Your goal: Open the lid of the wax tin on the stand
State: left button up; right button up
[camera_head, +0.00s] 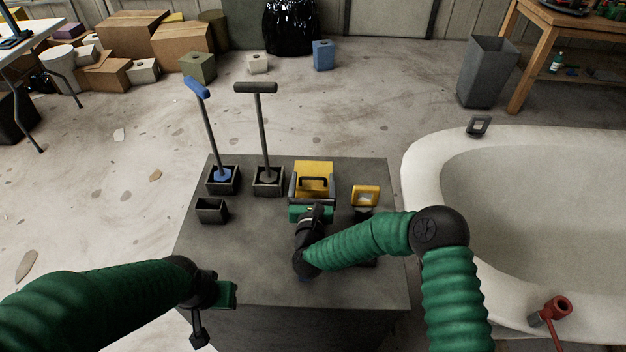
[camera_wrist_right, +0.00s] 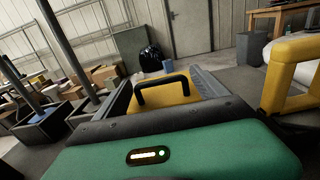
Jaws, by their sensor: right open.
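The wax tin seems to be the yellow box (camera_head: 314,169) with a black arched handle on the grey stand (camera_head: 232,258). Its yellow top and handle (camera_wrist_right: 163,88) also show in the right wrist view. The lid looks down, but its edge is hidden. My right gripper (camera_head: 313,177) is open, with one dark finger on each side of the yellow box. It holds nothing that I can see, and I cannot tell whether the fingers touch the box. My left gripper (camera_head: 215,300) hangs by the stand's near left corner, its fingers unclear.
Two upright T-handled tools (camera_head: 209,130) (camera_head: 263,130) stand in dark square holders left of the box. A small empty holder (camera_head: 211,211) is in front of them. A yellow frame (camera_head: 366,195) stands close on the right. A white tub (camera_head: 420,147) lies beyond the stand's right edge.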

jog(key=shift+w+d, duration=0.1)
jog(key=shift+w, duration=0.45)
